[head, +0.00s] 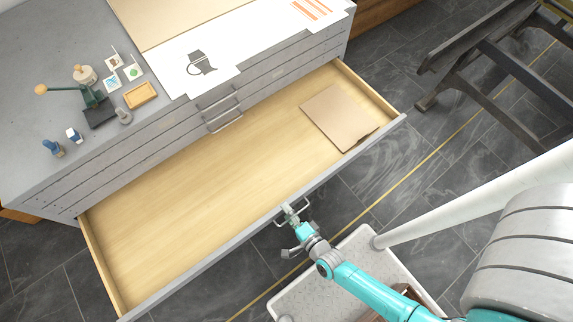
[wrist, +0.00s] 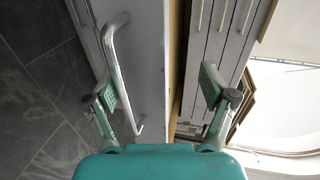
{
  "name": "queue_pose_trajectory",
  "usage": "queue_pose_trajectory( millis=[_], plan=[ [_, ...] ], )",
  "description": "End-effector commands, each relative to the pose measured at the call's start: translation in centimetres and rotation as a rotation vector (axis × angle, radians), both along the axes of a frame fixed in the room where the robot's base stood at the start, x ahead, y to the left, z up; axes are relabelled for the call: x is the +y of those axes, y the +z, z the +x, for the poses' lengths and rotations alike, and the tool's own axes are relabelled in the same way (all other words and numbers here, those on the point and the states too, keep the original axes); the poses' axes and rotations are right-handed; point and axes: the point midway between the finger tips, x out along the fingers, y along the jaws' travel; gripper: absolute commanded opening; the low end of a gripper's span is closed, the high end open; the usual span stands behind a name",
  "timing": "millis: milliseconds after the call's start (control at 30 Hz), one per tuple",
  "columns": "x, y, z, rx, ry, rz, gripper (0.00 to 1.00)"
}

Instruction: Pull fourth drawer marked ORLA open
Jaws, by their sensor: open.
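A wide wooden-bottomed drawer (head: 190,195) stands far out from the grey plan cabinet (head: 150,140). Its grey front (wrist: 145,60) carries a bar handle (wrist: 117,75), which also shows in the head view (head: 306,212). My gripper (wrist: 160,84) is open at that front, with nothing clamped between its fingers. In the wrist view the left finger overlaps the handle; whether it touches I cannot tell. The right finger is apart from the handle, on the cabinet side. In the head view my gripper (head: 293,213) is at the handle. No ORLA label is legible.
A brown board (head: 335,115) lies in the drawer's right end. Prints (head: 205,65), a small press (head: 88,90) and small bottles (head: 74,135) sit on the cabinet top. A dark trestle frame (head: 490,50) stands at upper right. Tiled floor (head: 375,140) is clear between.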

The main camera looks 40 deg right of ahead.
Motion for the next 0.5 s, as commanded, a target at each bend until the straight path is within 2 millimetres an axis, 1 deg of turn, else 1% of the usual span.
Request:
queue_pose_trajectory(
  millis=[33, 100, 267, 300, 333, 367, 400, 500],
  plan=[
    [0.0, 2.4, 0.9, -0.042, -0.006, 0.001, 0.64],
    [0.0, 3.5, 0.9, -0.043, -0.007, 0.000, 0.72],
    [0.0, 5.6, 1.0, -0.044, -0.006, -0.002, 0.72],
    [0.0, 6.0, 1.1, -0.044, -0.006, -0.003, 0.68],
    [0.1, 6.2, 1.1, -0.045, -0.006, -0.003, 0.56],
    [0.1, 6.3, 1.1, -0.043, -0.005, -0.002, 0.42],
    [0.1, 6.5, 1.0, -0.040, -0.005, -0.002, 0.33],
    [0.0, 6.6, 0.9, -0.037, -0.005, -0.002, 0.33]
  ],
)
